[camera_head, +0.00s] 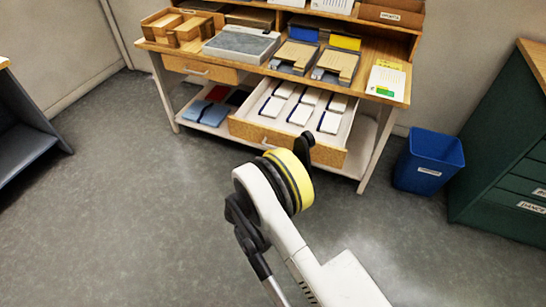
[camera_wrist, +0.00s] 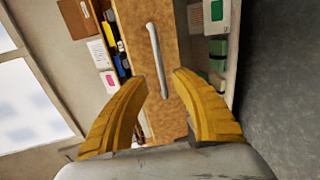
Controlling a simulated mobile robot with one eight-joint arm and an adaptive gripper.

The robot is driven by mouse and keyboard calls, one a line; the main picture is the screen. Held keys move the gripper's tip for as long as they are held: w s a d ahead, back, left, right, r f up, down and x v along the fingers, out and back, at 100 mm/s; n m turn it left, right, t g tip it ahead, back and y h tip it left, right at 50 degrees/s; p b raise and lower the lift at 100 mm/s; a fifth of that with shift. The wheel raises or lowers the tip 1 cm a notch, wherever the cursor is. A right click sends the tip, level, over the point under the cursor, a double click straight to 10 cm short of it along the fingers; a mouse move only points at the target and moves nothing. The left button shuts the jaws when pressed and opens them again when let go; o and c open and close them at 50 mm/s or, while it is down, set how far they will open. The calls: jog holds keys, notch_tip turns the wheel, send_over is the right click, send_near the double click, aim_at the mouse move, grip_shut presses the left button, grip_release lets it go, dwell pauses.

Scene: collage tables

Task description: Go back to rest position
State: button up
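My gripper (camera_wrist: 160,80) shows in the wrist view with its two yellow fingers spread apart and nothing held between them. The wooden front of a drawer (camera_wrist: 168,30) lies ahead of the fingers, with its pale bar handle (camera_wrist: 153,50) in line with the gap. I cannot tell how far the handle is from the fingertips. In the head view my white arm reaches up toward the desk, and its fingers are hidden behind the wrist. The middle drawer (camera_head: 328,156) of the desk is pulled out, with several white and blue items inside.
The wooden desk (camera_head: 385,83) carries trays, a grey device (camera_head: 241,43) and papers. A blue bin (camera_head: 427,162) stands right of it, beside a dark green cabinet (camera_head: 508,165). A dark shelf unit (camera_head: 22,130) is at left. The grey floor (camera_head: 130,220) in front is clear.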

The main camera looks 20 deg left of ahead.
dwell(0.3)
jog(key=w+d+r+m+g+h, duration=0.2)
jog(key=w+d+r+m+g, duration=0.3)
jog(key=d+r, duration=0.8)
jog(key=s+d+r+m, duration=0.3)
jog(key=d+r, duration=0.9)
jog(key=d, duration=0.1)
jog(key=s+d+r+m+g+y, duration=0.1)
jog(key=s+d+r+m+g, duration=0.35)
jog(key=s+d, duration=0.75)
jog(key=s+d+m+y, duration=0.1)
jog(key=s+m, duration=0.1)
jog(key=s, duration=0.6)
jog(key=s+d+m+t+y, duration=0.1)
jog(key=s+d+m, duration=0.1)
jog(key=s, duration=0.6)
jog(key=shift+d+m, duration=0.15)
jog(key=shift+m, duration=0.2)
